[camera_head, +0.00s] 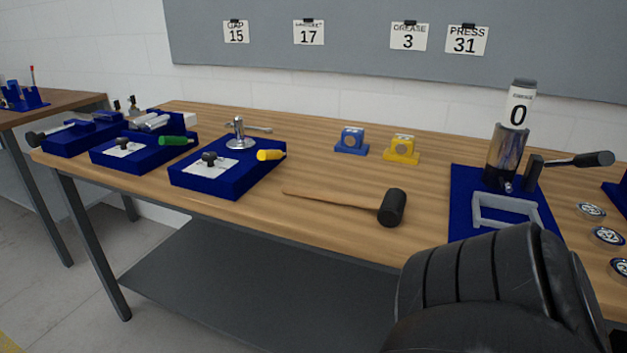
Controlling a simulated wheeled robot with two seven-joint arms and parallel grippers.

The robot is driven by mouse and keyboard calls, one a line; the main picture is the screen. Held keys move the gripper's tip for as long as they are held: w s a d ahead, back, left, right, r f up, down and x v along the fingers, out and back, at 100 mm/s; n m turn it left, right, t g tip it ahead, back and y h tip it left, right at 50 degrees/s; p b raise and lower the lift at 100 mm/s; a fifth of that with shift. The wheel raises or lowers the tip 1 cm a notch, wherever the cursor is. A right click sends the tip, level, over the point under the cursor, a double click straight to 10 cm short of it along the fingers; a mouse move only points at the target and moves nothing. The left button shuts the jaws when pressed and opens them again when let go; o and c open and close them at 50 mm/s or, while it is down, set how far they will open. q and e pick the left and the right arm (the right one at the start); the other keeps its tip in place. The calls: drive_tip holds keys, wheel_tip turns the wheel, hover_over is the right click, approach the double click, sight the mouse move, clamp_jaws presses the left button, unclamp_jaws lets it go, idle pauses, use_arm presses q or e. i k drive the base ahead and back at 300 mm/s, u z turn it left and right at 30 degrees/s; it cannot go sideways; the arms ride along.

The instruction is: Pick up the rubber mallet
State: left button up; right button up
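The rubber mallet (391,208) lies on the wooden workbench (330,215) near its front edge. Its black head is at the right and its thin brown wooden handle points left. A large black ribbed part of my own arm fills the lower right of the view, in front of the mallet and the bench edge. It appears apart from the mallet, though the depth between them is hard to judge. No fingertips of either gripper show.
Behind the mallet stand a blue block (351,141) and a yellow block (402,149). Blue fixtures (215,183) with coloured handles are at the left. A blue mat (466,207) with a press cylinder (506,155) and grey frame is at the right, beside several round discs (606,236).

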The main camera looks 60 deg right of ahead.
sight(391, 209)
drive_tip(key=z, duration=0.6)
drive_tip(key=i, duration=1)
drive_tip(key=z, duration=1.05)
